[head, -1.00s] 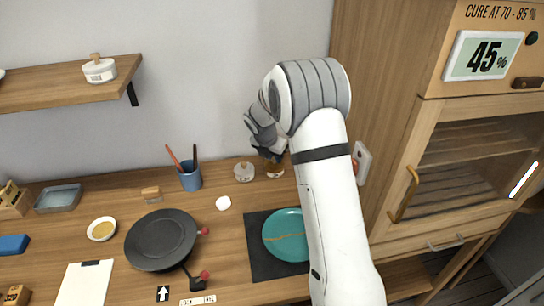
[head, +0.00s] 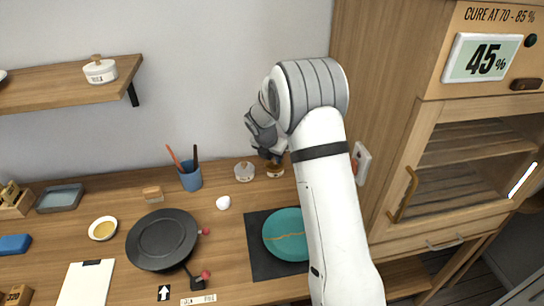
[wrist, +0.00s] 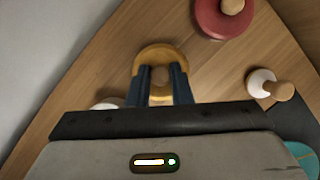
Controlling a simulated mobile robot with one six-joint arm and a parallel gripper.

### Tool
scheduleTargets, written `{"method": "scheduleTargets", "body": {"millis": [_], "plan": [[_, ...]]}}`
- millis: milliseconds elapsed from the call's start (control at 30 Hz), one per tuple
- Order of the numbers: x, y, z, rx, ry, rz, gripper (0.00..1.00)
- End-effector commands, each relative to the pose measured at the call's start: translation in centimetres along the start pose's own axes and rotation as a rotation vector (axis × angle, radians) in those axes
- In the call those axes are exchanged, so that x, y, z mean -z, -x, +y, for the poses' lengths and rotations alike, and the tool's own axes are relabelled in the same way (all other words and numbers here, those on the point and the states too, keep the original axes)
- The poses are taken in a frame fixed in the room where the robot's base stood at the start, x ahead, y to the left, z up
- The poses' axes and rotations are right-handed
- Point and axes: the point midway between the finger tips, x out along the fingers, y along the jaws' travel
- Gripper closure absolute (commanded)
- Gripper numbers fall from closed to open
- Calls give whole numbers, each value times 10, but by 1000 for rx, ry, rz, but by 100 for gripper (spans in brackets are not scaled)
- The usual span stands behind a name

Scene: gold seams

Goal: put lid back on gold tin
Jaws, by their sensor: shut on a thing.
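The gold tin (head: 275,171) stands on the bench near the back wall, left of my arm. My gripper (head: 275,157) points down right over it. In the wrist view, the two dark fingers of my gripper (wrist: 160,84) are shut on a brown round knob, which I take for the knob of the lid (wrist: 160,76). A gold round rim (wrist: 155,52) shows around and beyond the fingers. The fingers hide much of it, so I cannot tell whether lid and tin touch.
A pale lidded jar (head: 244,172) stands close left of the tin. A red round piece with a wooden knob (wrist: 215,18) and a white knobbed one (wrist: 260,83) stand near in the wrist view. A teal plate (head: 283,222) lies in front. A cabinet (head: 385,110) is at right.

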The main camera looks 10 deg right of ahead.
Motion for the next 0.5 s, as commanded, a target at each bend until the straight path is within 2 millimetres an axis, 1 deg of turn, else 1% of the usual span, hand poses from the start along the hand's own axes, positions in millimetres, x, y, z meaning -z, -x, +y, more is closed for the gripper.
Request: {"method": "scheduleTargets", "body": {"millis": [367, 400, 500], "plan": [[0, 0, 0, 0, 0, 0, 100], [0, 0, 0, 0, 0, 0, 79], [0, 0, 0, 0, 0, 0, 71]]}}
